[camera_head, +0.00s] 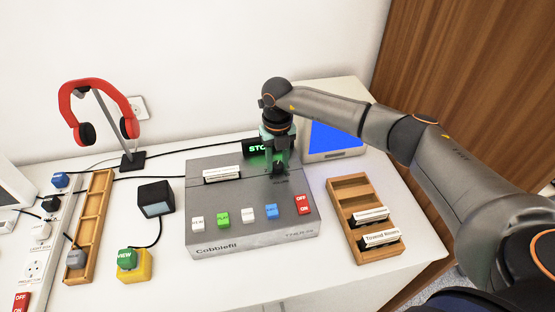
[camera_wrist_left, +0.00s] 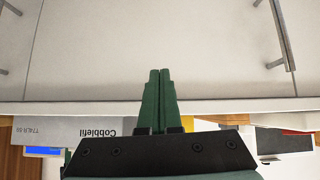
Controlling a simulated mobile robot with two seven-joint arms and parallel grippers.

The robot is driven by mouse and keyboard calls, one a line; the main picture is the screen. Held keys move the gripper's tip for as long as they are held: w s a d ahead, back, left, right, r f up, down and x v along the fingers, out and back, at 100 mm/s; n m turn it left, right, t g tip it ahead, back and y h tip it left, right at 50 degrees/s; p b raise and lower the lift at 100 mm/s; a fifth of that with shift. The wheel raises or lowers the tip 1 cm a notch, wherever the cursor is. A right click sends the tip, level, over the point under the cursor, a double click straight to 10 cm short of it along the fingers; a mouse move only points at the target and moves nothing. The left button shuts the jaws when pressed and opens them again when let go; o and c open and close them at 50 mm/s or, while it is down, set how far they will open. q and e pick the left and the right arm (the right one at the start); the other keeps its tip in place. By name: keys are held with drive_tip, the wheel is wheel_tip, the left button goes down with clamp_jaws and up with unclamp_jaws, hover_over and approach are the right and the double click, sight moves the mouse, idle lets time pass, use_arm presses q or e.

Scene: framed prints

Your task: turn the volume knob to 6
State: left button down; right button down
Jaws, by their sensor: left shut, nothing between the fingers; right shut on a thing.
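The grey player box (camera_head: 255,190) labelled Cobblefil stands on the white table, with a row of coloured buttons along its front. My right gripper (camera_head: 279,167) points down over the rear right of its top, shut on a small dark knob (camera_head: 280,170). The gripper hides most of the knob, so its pointer and any scale numbers cannot be read. A dark display with green letters (camera_head: 256,149) stands behind, partly covered by the gripper. My left gripper (camera_wrist_left: 158,75) shows only in the left wrist view; its green fingers are together and empty, in front of the white cabinet front.
A wooden rack (camera_head: 345,197) with labelled cartridges stands right of the player, and a blue-screened monitor (camera_head: 333,140) behind. Left are a black box (camera_head: 155,197), a yellow button box (camera_head: 134,265), a wooden tray (camera_head: 93,220), a power strip (camera_head: 45,255) and red headphones (camera_head: 97,88).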

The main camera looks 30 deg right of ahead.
sight(278, 165)
idle(0.4)
drive_tip(key=c, duration=0.5)
unclamp_jaws()
wheel_tip(278, 165, up, 13)
drive_tip(key=b, duration=0.1)
drive_tip(key=shift+f, duration=0.2)
drive_tip(key=shift+s+f, duration=0.1)
